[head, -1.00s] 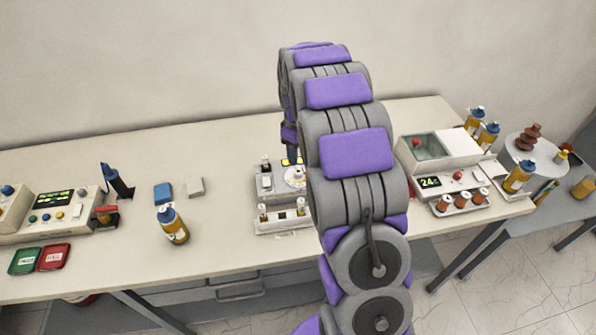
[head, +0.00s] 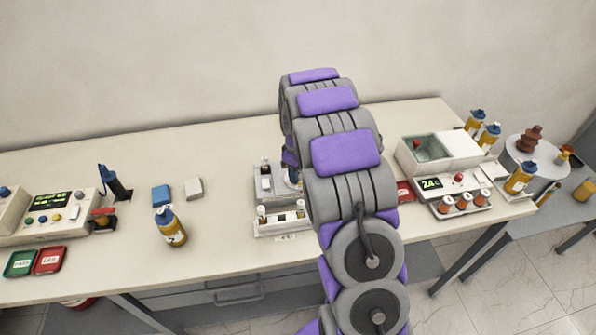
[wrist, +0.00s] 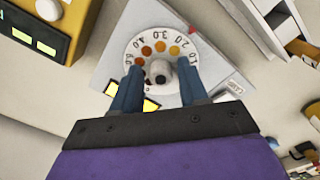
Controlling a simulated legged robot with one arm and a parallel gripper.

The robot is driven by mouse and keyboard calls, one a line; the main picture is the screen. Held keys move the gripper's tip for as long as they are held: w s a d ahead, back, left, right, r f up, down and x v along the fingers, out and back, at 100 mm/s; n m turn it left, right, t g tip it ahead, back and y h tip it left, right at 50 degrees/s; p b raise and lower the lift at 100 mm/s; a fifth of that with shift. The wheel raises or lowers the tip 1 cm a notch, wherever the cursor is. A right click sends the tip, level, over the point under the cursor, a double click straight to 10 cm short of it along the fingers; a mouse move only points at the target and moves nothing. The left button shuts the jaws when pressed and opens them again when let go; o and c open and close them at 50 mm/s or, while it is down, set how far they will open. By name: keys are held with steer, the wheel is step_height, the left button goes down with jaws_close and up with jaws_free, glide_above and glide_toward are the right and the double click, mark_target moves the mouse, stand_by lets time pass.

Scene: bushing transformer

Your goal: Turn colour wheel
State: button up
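The colour wheel (wrist: 133,51) is a white disc with printed numbers and several orange to brown dots, set on a grey plate. A grey knob (wrist: 159,71) stands at its centre. In the wrist view my gripper (wrist: 160,70) is open, with its blue fingers on either side of the knob. Gaps show between the fingers and the knob; whether the fingertips reach down to the disc I cannot tell. In the head view the tester (head: 266,182) carrying the wheel stands mid-bench, and my arm hides most of the wheel and the gripper.
Small bottles stand in a rack (head: 284,226) before the tester. A white machine (head: 440,152) with a display stands to the right. The bench between is clear.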

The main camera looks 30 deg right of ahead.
jaws_close()
steer(key=shift+m+p, duration=0.35)
steer(key=shift+m, duration=0.05)
steer(key=m+p, duration=0.1)
steer(key=m, duration=0.1)
steer(key=shift+r+m+p, duration=0.15)
steer(key=shift+m+p, duration=0.15)
steer(key=shift+p, duration=0.05)
steer(key=shift+m+p, duration=0.8)
steer(key=shift+m, duration=1.1)
steer(key=shift+o, duration=1)
jaws_free()
